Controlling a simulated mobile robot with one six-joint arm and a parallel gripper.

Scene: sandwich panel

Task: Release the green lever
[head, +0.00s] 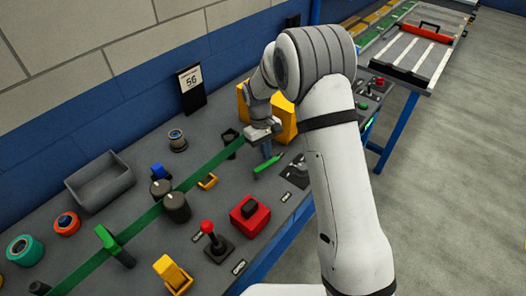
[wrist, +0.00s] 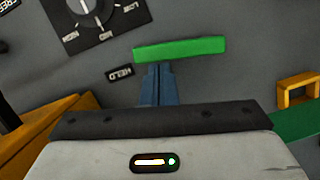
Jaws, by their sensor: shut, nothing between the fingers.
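The green lever (wrist: 180,48) is a flat green bar lying over the grey panel, just beyond my fingertips in the wrist view. In the head view it is a short green bar (head: 268,163) just below my gripper. My gripper (wrist: 157,68) has its blue fingers shut together with nothing between them. The fingertips (head: 266,156) point at the lever's side, left of its middle in the wrist view. I cannot tell if they touch it. A small label reading HELD (wrist: 118,73) is beside the fingers. The lever's pivot is not clear.
A rotary dial (wrist: 85,10) sits beyond the lever. A yellow box (head: 285,122) stands close behind my gripper, and a yellow loop handle (head: 207,181) is to its left. A red block (head: 249,215) and a red-topped joystick (head: 212,237) stand nearer the front edge.

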